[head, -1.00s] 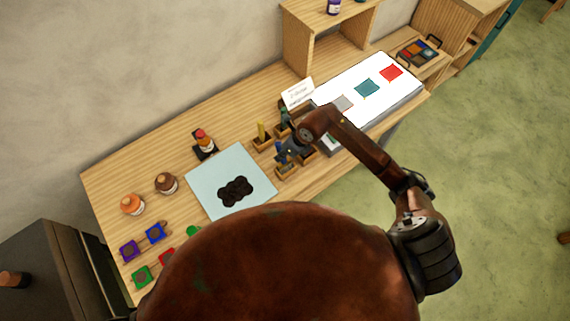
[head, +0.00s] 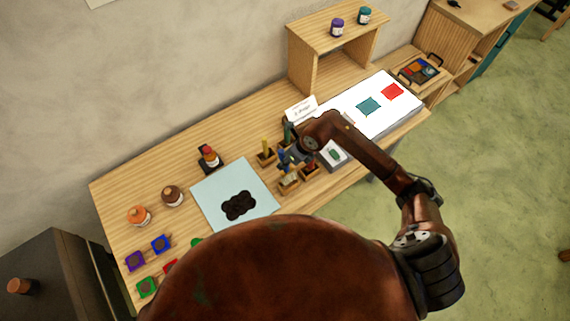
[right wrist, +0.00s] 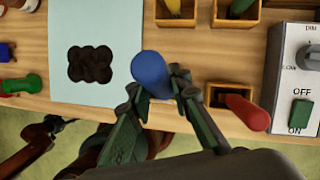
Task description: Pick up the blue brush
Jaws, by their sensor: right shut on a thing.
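The blue brush (right wrist: 152,72) shows its rounded blue handle end in the right wrist view. My right gripper (right wrist: 160,98) is shut on it, one finger on each side of the handle. The brush's lower part is hidden, so I cannot tell whether it still stands in its holder. In the head view a bit of blue handle (head: 283,157) shows beside my right gripper (head: 292,152), above small wooden holders. Dark linkage at the lower left of the right wrist view may be my left gripper (right wrist: 62,124); its fingers are unclear.
A red-handled brush (right wrist: 246,112) stands right of my right gripper. Yellow (right wrist: 174,8) and green (right wrist: 240,6) handles stand in wooden holders behind. A switch box (right wrist: 296,70) is at right. A pale blue mat (right wrist: 100,20) with a dark piece lies left.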

